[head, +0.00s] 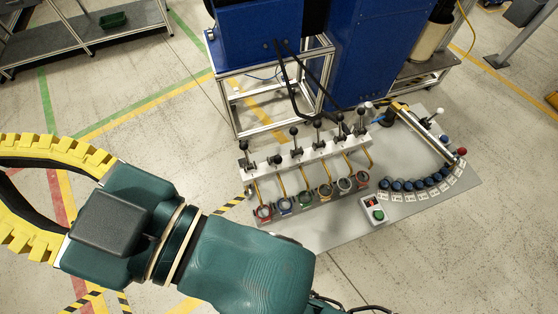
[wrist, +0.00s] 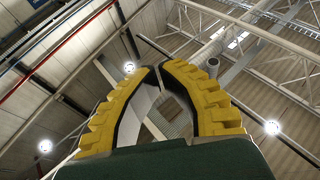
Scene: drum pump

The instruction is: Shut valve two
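A pale valve bank (head: 310,152) stands on the grey bench plate in the head view. It carries a row of small levers with black knobs, such as the leftmost lever (head: 243,146); most stand upright. The second lever from the left (head: 275,160) sits lower than its neighbours. Yellow pipes run from the bank to a row of coloured rings. I cannot read any number, so which one is valve two is unclear. My gripper (wrist: 158,68) is far left of the bank, pointing away. Its yellow fingers curve together at the tips, with nothing between them.
A grey plate (head: 300,233) bears the bank, a small box with a green button (head: 378,213) and a curved row of blue knobs (head: 415,184). Blue machinery (head: 258,35) stands behind. A shelf (head: 85,40) is upper left. Floor between gripper and shelf is free.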

